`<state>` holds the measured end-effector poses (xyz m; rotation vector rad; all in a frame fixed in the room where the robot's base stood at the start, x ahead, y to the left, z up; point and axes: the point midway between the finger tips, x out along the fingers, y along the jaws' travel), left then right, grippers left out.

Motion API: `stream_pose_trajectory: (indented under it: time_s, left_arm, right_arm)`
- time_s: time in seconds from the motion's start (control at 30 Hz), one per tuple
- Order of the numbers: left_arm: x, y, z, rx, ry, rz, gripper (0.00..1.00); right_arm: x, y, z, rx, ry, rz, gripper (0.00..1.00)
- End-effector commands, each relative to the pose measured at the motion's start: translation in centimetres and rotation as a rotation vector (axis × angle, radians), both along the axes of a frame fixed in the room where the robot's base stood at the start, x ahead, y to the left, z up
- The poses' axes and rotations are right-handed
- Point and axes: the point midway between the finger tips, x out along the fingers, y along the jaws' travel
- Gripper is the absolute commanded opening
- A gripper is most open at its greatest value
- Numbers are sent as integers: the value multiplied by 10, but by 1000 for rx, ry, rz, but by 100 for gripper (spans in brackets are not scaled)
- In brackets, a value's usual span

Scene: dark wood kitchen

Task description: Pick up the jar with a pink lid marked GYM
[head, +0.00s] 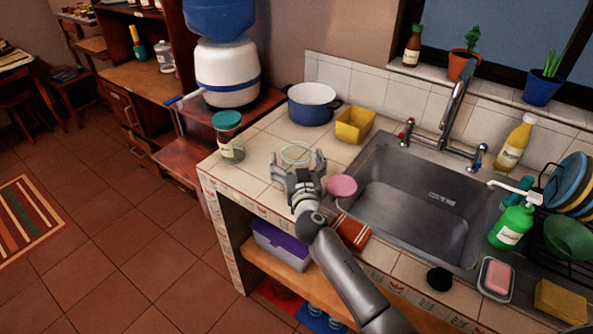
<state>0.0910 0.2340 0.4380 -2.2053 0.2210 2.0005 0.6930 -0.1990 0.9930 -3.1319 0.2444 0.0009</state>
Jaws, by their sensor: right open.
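A round pink lid (342,187) shows beside the left edge of the sink, just right of my right gripper. Little of the jar body under it can be made out, and no GYM marking is readable. My right gripper (298,161) is open over the tiled counter, its fingers pointing toward the back wall. A clear round glass item (296,153) shows between and beyond its fingertips; I cannot tell whether they touch it. The pink lid is outside the fingers. A glass jar with a teal lid (228,136) stands at the counter's left edge. My left gripper is out of view.
The metal sink (425,200) lies right of the pink lid. A blue pot (312,104) and yellow container (354,126) stand behind. A red-brown cloth or packet (351,232) lies by my right arm. Bare tiles (258,160) lie left of the gripper.

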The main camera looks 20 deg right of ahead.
Motion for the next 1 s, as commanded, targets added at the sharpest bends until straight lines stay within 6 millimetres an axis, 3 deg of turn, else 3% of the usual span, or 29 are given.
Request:
stream_pose_trajectory:
  time_s: [0.17,0.67,1.0]
  left_arm:
    - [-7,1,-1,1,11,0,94]
    - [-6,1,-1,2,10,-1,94]
    - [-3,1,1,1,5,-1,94]
  right_arm:
    - [0,0,0,0,0,0,96]
    - [0,0,0,0,0,0,33]
    - [0,0,5,0,-4,0,31]
